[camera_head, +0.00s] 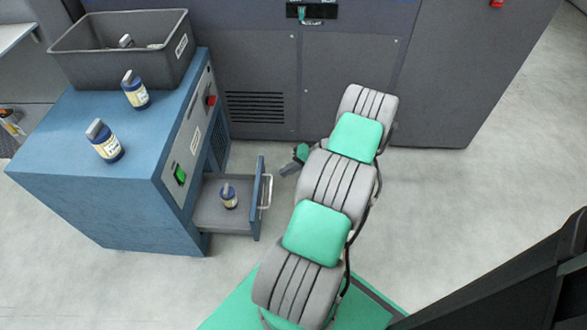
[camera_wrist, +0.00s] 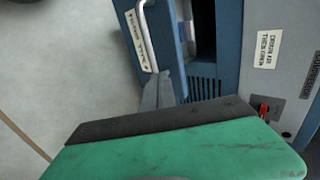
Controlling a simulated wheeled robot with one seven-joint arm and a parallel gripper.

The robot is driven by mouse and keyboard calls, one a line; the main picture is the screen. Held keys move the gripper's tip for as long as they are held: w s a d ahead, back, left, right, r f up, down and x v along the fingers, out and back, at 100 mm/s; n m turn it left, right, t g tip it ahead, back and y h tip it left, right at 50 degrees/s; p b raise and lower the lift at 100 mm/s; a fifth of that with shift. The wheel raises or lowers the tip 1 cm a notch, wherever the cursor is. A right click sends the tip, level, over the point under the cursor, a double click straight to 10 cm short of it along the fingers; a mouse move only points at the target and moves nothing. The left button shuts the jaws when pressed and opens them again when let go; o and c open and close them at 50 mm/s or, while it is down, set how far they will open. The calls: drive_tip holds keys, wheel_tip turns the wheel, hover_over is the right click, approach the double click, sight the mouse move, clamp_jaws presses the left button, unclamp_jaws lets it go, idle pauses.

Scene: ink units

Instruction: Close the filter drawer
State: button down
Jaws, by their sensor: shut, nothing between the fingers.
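The filter drawer (camera_head: 220,219) is pulled out of the right face of the blue cabinet, low down. A small bottle (camera_head: 229,197) with a blue body stands inside it. The drawer front has a pale metal handle (camera_head: 267,191), which also shows in the wrist view (camera_wrist: 146,38) beside a label strip. My gripper (camera_head: 285,172) is shut and empty, just right of the drawer front near the handle's far end. In the wrist view my fingertips (camera_wrist: 158,82) are near the handle's lower end; I cannot tell whether they touch the drawer front.
The blue cabinet (camera_head: 95,190) carries a grey bin (camera_head: 120,70) and two bottles on top. A large grey machine (camera_head: 345,75) stands behind. Its lower wall is close to my gripper. A red switch (camera_wrist: 263,110) and labels are on the cabinet face.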

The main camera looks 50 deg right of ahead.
drive_tip(key=w+a, duration=0.1)
drive_tip(key=w+a+f+b, duration=0.1)
drive_tip(key=w, duration=0.1)
drive_tip(key=w+a+f, duration=0.1)
drive_tip(key=shift+w+a+f+b, duration=0.2)
drive_tip(key=shift+a+b, duration=0.05)
drive_tip(key=shift+b, duration=0.05)
drive_tip(key=shift+w+a, duration=0.25)
drive_tip(key=shift+w, duration=0.1)
drive_tip(key=shift+r, duration=0.1)
drive_tip(key=shift+w, duration=0.1)
